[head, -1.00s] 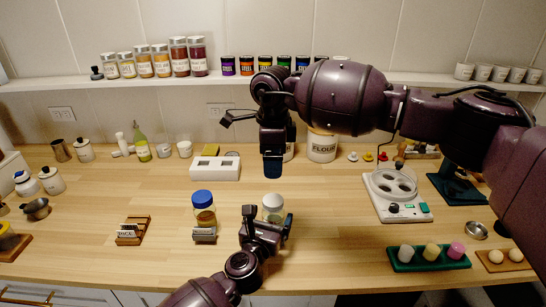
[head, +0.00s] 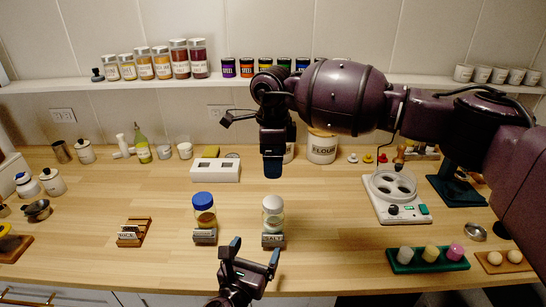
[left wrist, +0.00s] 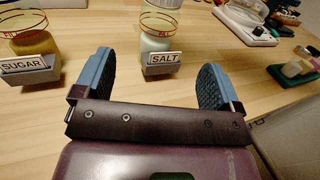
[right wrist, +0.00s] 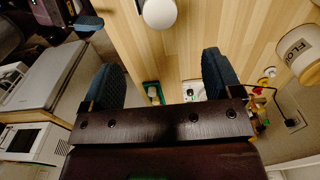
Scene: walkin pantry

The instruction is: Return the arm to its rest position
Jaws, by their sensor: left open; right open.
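My left gripper (head: 255,258) is open and empty over the counter's front edge, in front of the salt jar. The salt jar (head: 273,215) has a white lid and stands upright behind its SALT label holder (head: 272,240); both show between the fingers in the left wrist view (left wrist: 155,40). A blue-lidded jar (head: 204,213) stands to its left at the SUGAR holder (left wrist: 30,65). My right gripper (head: 273,165) is open, pointing down above the middle of the counter. In the right wrist view its fingers (right wrist: 160,75) hold nothing.
A wooden label rack (head: 133,233) is left. A white device (head: 396,197) and a green tray (head: 427,260) are at right. A flour canister (head: 321,148) stands at the back.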

